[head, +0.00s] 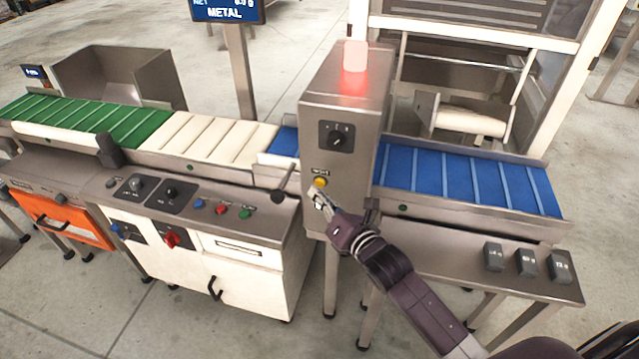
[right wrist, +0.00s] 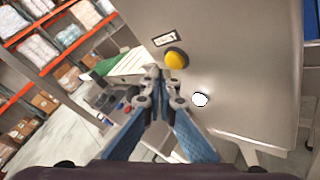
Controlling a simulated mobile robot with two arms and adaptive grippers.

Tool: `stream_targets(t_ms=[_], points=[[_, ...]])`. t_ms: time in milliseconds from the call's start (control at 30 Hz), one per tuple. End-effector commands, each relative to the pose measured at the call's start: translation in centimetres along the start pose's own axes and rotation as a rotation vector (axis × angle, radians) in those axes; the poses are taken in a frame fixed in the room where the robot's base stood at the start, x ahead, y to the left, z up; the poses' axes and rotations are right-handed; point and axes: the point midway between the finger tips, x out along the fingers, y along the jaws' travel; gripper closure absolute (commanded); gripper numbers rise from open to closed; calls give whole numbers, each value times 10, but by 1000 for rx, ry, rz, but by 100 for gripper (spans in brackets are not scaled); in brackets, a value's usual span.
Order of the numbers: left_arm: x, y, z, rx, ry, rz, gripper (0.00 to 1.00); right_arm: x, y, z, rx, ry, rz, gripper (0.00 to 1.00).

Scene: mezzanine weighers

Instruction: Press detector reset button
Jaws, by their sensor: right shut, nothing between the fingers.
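The metal detector (head: 340,150) is a grey steel cabinet over the conveyor, with a red lit beacon (head: 354,56) on top. Its yellow reset button (head: 320,183) is on the front face under a small label. The button also shows in the right wrist view (right wrist: 176,59), just beyond the fingertips. My right gripper (head: 318,196) is shut and empty, its tips just below the button in the head view. In the right wrist view its fingertips (right wrist: 158,72) meet close to the panel; whether they touch it I cannot tell. My left gripper is not in view.
Blue belt (head: 460,178) runs right, cream and green belts left. A control panel (head: 190,200) with coloured buttons stands at lower left. Several grey weights (head: 526,262) stand on a shelf at right. The display reads METAL (head: 228,10).

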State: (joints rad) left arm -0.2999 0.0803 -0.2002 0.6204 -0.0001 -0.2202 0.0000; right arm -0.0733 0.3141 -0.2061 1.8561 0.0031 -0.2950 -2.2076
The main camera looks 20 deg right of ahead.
Motion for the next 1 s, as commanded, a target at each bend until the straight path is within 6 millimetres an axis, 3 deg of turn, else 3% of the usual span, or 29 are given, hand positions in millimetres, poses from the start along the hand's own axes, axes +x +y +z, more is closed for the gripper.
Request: stream_targets(t_ms=[1000], points=[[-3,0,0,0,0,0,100,6,-4,5,0,0,0,100]])
